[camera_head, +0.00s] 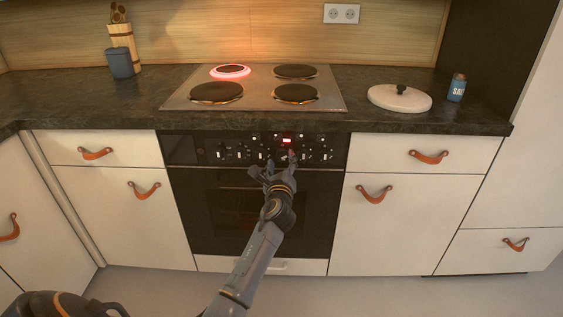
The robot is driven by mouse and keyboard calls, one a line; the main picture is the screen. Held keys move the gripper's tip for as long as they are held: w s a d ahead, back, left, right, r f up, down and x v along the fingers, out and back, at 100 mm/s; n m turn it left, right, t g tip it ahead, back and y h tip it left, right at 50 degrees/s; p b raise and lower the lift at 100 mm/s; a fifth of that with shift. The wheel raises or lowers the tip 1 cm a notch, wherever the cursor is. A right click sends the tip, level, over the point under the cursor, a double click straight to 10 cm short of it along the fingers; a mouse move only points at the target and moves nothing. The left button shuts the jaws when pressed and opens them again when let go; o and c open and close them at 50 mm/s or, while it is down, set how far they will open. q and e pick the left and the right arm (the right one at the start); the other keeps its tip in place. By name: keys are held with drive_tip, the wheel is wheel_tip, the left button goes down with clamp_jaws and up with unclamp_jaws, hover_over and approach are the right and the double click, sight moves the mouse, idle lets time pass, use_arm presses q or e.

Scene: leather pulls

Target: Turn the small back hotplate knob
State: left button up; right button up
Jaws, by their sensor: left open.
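The stove's control panel (250,150) is a black strip under the counter edge, with a row of small knobs and a lit red display (286,140). My left gripper (276,164) is open in front of the panel, right of its middle, just below the display. It hides part of the knob row, and I cannot tell whether it touches a knob. The back left hotplate (230,71) has a glowing red ring around it. The back right (295,71), front left (216,92) and front right (295,93) plates are dark. My right gripper is not in view.
A white lid with a dark handle (399,98) and a blue salt shaker (457,88) stand on the right counter. White cabinets with leather pulls (429,157) flank the dark oven (205,210).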

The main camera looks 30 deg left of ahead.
use_arm(q)
drive_tip(key=shift+x, duration=0.95)
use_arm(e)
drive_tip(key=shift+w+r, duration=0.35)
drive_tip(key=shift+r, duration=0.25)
use_arm(q)
drive_tip(key=shift+c, duration=0.2)
drive_tip(key=c, duration=1.1)
